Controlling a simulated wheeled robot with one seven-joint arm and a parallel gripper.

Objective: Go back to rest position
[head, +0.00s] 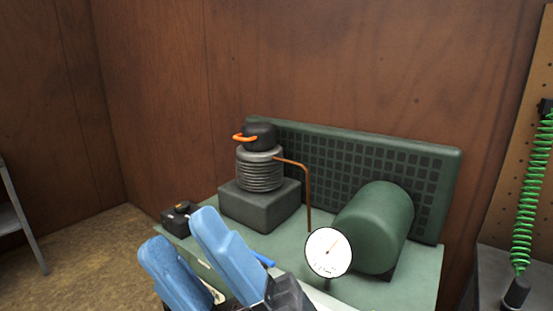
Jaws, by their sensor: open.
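My gripper (185,247) shows at the bottom left of centre in the head view. Its two blue fingers stand apart and nothing shows between them. It is in front of a green compressor bench (405,292) and hides part of its front edge. On the bench are a grey ribbed cylinder (261,172) on a block, with a dark cap and orange handle (245,137) on top. A green tank (378,228) and a white round gauge (329,252) are to the right. My gripper appears apart from these.
A small black box (180,219) sits at the bench's left end. A blue piece (264,260) shows behind my gripper. A green coiled hose (527,205) hangs at the right. A grey ladder-like frame (22,215) stands far left. Brown floor (95,255) lies open at left.

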